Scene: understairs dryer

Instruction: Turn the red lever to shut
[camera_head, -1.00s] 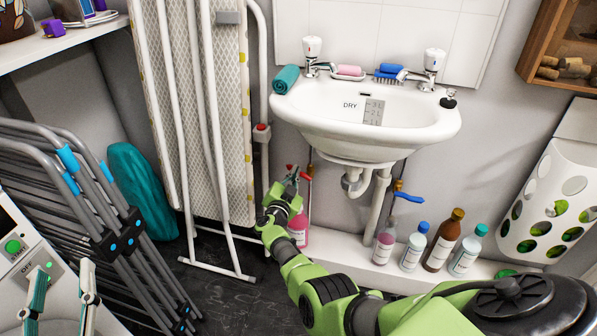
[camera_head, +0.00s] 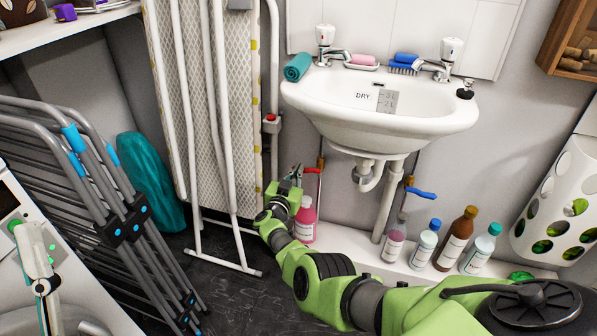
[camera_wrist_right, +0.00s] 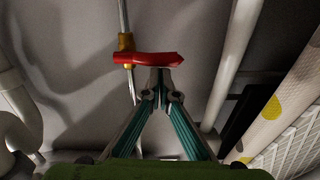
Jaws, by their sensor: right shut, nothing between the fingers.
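The red lever (camera_head: 313,170) is on a thin pipe under the left side of the sink. In the right wrist view the red lever (camera_wrist_right: 150,58) lies across the pipe, roughly at right angles to it, beside a brass valve body (camera_wrist_right: 126,42). My right gripper (camera_head: 297,174) is just left of the lever. Its fingers are shut and empty, with the tips (camera_wrist_right: 163,80) close to the lever's free end; I cannot tell whether they touch. My left gripper (camera_head: 38,270) is at the lower left, seen side-on, so its opening is unclear.
A blue lever (camera_head: 421,193) is on another pipe to the right. A pink bottle (camera_head: 305,222) stands below my right gripper, with several bottles along the ledge. The sink (camera_head: 380,120) overhangs.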

